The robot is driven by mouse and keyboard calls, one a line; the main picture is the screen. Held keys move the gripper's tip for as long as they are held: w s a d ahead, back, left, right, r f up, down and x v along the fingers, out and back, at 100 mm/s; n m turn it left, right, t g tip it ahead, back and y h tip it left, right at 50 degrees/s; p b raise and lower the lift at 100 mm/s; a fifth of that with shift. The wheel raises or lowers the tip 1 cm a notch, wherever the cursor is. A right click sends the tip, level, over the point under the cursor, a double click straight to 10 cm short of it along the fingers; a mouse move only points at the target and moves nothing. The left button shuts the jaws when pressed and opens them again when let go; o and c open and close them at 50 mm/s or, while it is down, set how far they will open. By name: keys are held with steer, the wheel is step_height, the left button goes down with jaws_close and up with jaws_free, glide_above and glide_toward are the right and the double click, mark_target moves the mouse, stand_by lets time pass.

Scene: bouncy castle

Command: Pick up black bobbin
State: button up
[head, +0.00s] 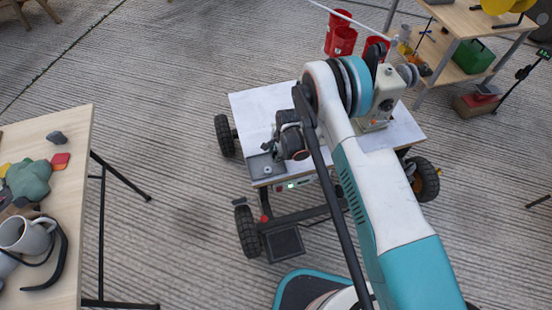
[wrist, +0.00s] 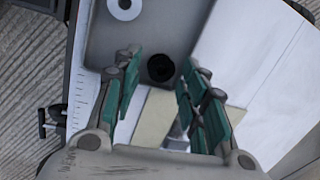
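The black bobbin (wrist: 160,68) is a small dark round piece with a hole, seen end-on in the wrist view. It lies at the near edge of a grey tray (wrist: 180,25). My gripper (wrist: 161,60) has its green-padded fingers spread, one to each side of the bobbin in the picture, with visible gaps. I cannot tell the height between fingertips and bobbin. In the head view my gripper (head: 273,143) is over the front left of the white-topped cart, beside the tray (head: 256,167); the bobbin is not discernible there.
A white ring (wrist: 124,8) lies in the tray. A beige block (wrist: 153,117) sits between my fingers, nearer the palm. A sewing machine (head: 383,95) stands at the cart's back right. A wooden table (head: 75,130) with mugs is at left. Open floor lies between table and cart.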

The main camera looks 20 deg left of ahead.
steer(key=shift+w+a+f, duration=0.1)
steer(key=shift+f, duration=0.4)
steer(key=c, duration=0.4)
steer(key=shift+c, duration=0.6)
steer(key=shift+r, duration=0.1)
